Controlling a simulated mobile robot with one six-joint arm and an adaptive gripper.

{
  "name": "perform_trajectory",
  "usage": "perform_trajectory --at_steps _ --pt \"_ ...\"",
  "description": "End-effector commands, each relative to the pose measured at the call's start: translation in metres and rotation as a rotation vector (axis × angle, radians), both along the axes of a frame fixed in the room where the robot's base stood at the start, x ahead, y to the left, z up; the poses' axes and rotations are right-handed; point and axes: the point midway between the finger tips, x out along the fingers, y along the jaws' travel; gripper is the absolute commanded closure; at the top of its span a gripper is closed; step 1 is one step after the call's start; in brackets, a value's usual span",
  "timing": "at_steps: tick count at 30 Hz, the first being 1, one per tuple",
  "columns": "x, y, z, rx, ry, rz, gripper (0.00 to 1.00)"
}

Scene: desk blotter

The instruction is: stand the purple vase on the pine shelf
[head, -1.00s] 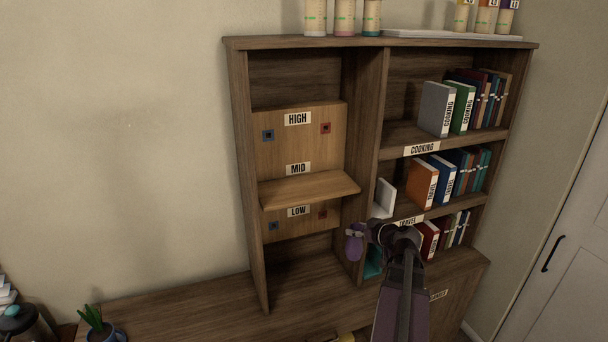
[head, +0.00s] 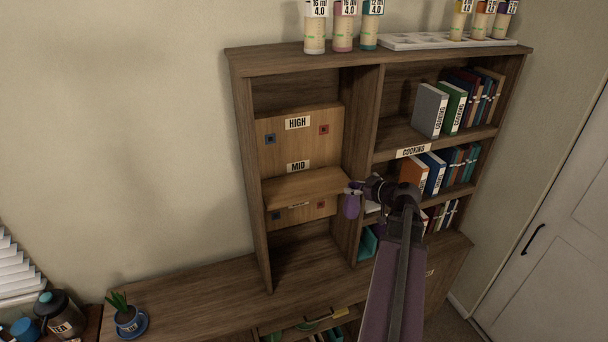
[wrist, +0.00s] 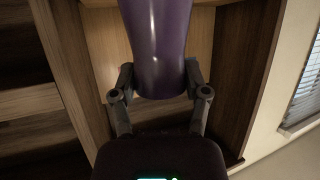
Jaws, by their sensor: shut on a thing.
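The purple vase (head: 351,206) hangs below my gripper (head: 355,188) in the head view, in front of the upright divider and just right of the pine shelf (head: 304,184). My gripper is shut on the vase. In the wrist view the vase (wrist: 158,45) fills the upper middle, with the fingers (wrist: 160,97) on either side of it. The pine shelf is a bare, light board at the MID label (head: 298,167). The vase sits slightly lower than the shelf's right end in the picture; whether they touch I cannot tell.
A pine back panel has HIGH (head: 297,123) and MID labels; the lower label is mostly hidden by the shelf. Books (head: 429,110) fill the right bays. Paint bottles (head: 343,28) stand on top. A potted plant (head: 127,317) sits at lower left. The cabinet top (head: 215,290) is largely clear.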

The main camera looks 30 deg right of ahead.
Motion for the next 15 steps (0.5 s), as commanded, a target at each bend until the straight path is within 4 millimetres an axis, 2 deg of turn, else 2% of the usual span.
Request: perform_trajectory --at_steps 1,6,15 --pt "0.0 0.0 0.018 0.0 -0.001 0.003 1.0" --pt "0.0 0.001 0.046 0.001 -0.002 0.014 1.0" --pt "-0.001 0.003 0.074 0.001 -0.003 0.028 1.0"
